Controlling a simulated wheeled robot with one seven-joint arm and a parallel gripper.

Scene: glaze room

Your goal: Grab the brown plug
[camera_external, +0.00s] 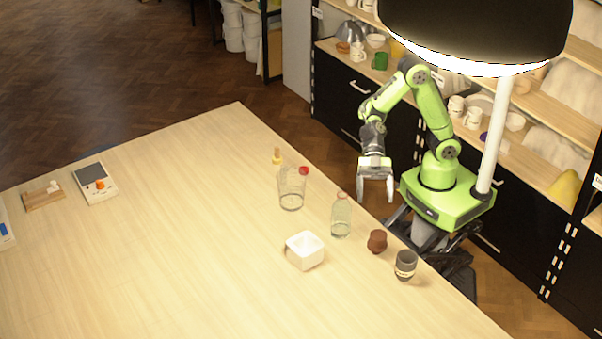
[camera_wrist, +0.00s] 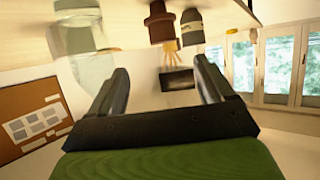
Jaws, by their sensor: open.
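The brown plug (camera_external: 377,241) is a small reddish-brown piece, wider at the top, standing near the table's right edge between a glass bottle and a dark cup. In the wrist view the brown plug (camera_wrist: 159,24) shows at the top, beyond the fingertips and apart from them. My gripper (camera_external: 376,192) is open and empty, off the right edge of the table, up and left of the plug in the outside view. Its two fingers (camera_wrist: 165,82) are spread wide in the wrist view with nothing between them.
The glass bottle (camera_external: 340,217) and the dark banded cup (camera_external: 405,265) flank the plug closely. A scale (camera_external: 96,186) lies far left. The table's middle is clear.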

